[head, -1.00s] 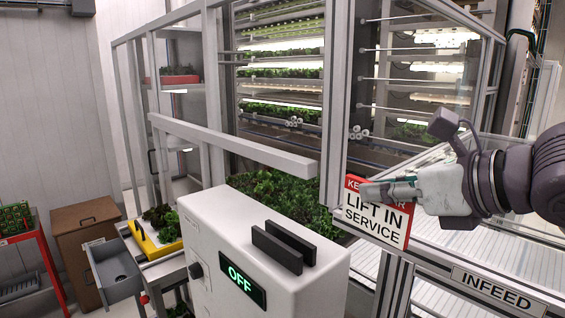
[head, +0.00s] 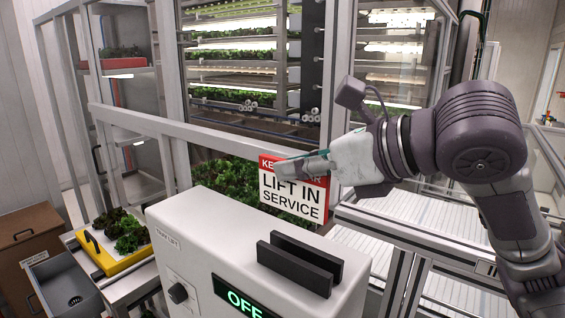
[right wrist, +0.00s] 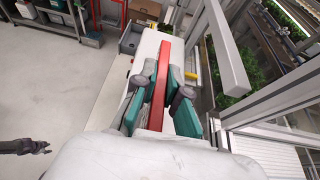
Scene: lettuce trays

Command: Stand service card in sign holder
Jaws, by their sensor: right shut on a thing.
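The service card (head: 291,192), white with a red top band and the words LIFT IN SERVICE, is upright in my right gripper (head: 290,166). The fingers are shut on its upper part and hide some of the red lettering. In the right wrist view the card (right wrist: 160,85) shows edge-on as a red strip between the teal pads. The sign holder (head: 293,270), two parallel black bars with a slot between, sits on the white cabinet; the card appears above and behind it, apart from it. A small dark gripper, apparently my left (right wrist: 38,147), shows at the lower left there; its fingers are unclear.
The white cabinet (head: 190,240) has a knob and a green OFF display (head: 238,300). A framed rack of lettuce shelves stands behind, with a grey rail (head: 215,137) across its front. A yellow tray (head: 125,262) with lettuce is at the left. The cabinet top around the holder is clear.

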